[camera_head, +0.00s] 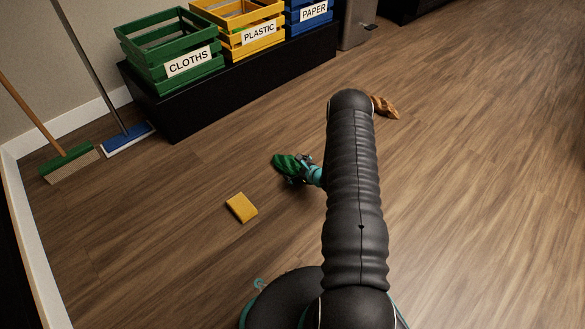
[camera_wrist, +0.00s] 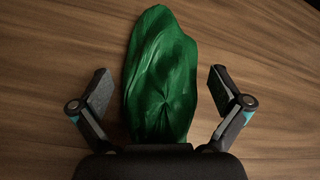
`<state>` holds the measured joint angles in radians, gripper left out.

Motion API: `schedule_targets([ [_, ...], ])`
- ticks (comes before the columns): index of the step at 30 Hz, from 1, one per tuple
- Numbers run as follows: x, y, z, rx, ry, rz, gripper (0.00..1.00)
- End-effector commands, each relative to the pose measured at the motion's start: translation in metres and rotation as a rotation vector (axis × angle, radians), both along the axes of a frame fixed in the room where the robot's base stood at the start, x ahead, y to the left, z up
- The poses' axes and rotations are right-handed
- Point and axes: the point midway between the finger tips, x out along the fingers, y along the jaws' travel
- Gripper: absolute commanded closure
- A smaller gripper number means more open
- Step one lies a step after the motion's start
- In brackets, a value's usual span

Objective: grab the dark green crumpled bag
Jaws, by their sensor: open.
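The dark green crumpled bag (camera_wrist: 161,75) lies on the wooden floor in the wrist view, long and wrinkled, pointing away from the palm. My gripper (camera_wrist: 160,92) is open, with one finger on each side of the bag and a gap on both sides. The near end of the bag is hidden behind the palm. In the head view the bag (camera_head: 287,164) shows as a small green shape at the left of my gripper (camera_head: 298,168). My arm hides part of the floor to the right.
A yellow sponge-like block (camera_head: 241,207) lies on the floor nearby. A brown crumpled thing (camera_head: 385,106) lies beyond my arm. Green CLOTHS (camera_head: 170,78), yellow PLASTIC (camera_head: 236,45) and blue PAPER (camera_head: 312,23) crates stand on a black bench (camera_head: 250,80). A broom (camera_head: 68,160) and mop (camera_head: 127,138) stand left.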

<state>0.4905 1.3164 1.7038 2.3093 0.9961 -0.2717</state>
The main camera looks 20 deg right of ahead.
Motion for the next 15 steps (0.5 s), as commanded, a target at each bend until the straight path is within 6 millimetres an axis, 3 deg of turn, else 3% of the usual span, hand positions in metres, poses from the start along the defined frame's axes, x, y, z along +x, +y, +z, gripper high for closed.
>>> schedule_targets([
  [2,-0.0002,-0.0001,0.0003,0.000,0.000,0.000,0.03],
  [8,-0.0003,-0.0001,0.0003,0.000,0.000,0.000,0.53],
  [15,-0.0003,-0.0002,0.0004,0.000,0.000,0.000,0.56],
])
